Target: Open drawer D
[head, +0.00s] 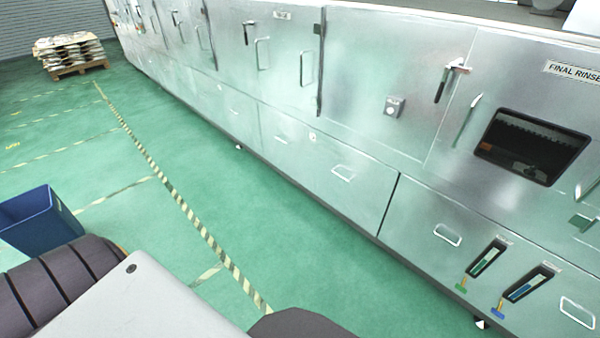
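A long metal machine (375,75) runs from the upper left to the right side of the head view. Its lower row has closed panels with small loop handles, such as a handle at the middle (343,173), one right of it (447,235) and one at the lower right (578,312). These may be drawer fronts, but I cannot read a letter D on any of them. All lower panels look flush with the front. Neither of my grippers is in view.
Two slots with coloured gauges (486,260) sit low on the right. A "FINAL RINSE" label (573,70) is above a dark window (530,146). A blue bin (45,222) stands at left, a loaded pallet (70,52) far back. Green floor beside the striped line (165,185) is clear.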

